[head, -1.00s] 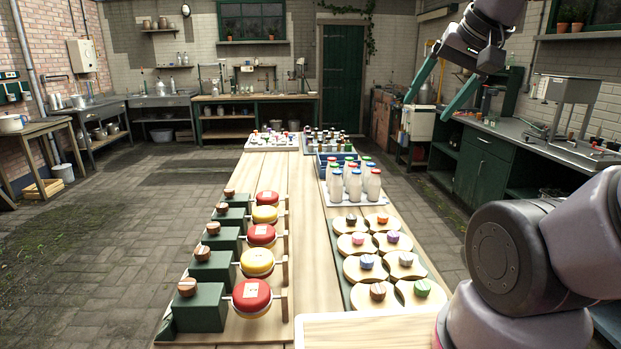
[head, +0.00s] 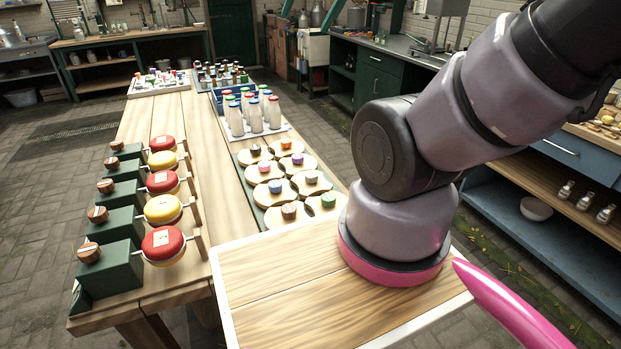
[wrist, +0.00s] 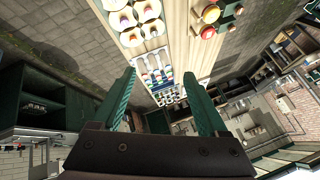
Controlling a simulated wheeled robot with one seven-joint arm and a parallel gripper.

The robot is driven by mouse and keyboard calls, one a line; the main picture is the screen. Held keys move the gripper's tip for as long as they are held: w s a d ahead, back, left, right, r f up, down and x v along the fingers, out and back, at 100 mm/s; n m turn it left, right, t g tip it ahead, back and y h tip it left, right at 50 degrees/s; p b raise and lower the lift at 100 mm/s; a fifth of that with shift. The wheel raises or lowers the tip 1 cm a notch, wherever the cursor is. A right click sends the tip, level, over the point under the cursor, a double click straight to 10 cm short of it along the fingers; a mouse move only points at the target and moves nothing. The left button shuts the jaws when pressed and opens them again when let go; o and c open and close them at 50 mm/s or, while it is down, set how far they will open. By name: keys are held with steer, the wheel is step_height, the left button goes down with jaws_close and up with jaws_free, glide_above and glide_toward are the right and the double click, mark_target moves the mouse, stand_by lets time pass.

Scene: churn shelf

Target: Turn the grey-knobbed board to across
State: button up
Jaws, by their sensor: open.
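The grey-knobbed board (head: 311,184) is a round pale wooden board in the right column of a two-column set in the head view. Its grey knob (head: 311,177) stands on top, and I cannot tell which way it is turned. Nothing covers it. My gripper (wrist: 158,74) is open and empty in the wrist view, its two green fingers spread apart. It is well away from the boards, which show at the top of that view.
Similar round boards with other coloured knobs crowd around it. Milk bottles (head: 256,118) stand behind. Red and yellow round pieces (head: 163,208) on green blocks line the left. A white-edged wooden top (head: 280,275) lies in front, under my arm. The paved floor at left is clear.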

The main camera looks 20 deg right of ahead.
steer(key=m+g, duration=0.4)
steer(key=g, duration=0.4)
glide_above(311, 174)
steer(key=w+d, duration=0.2)
steer(key=w, duration=0.1)
step_height(311, 174, down, 21)
steer(key=s+f, duration=0.1)
steer(key=f, duration=0.5)
steer(key=a+f+g, duration=0.1)
steer(key=f, duration=0.6)
steer(key=s+f+g+y, duration=0.1)
steer(key=f, duration=0.5)
steer(key=shift+s+a+f+m, duration=0.25)
steer(key=shift+s+f+m, duration=0.1)
steer(key=shift+f+m, duration=0.05)
jaws_close()
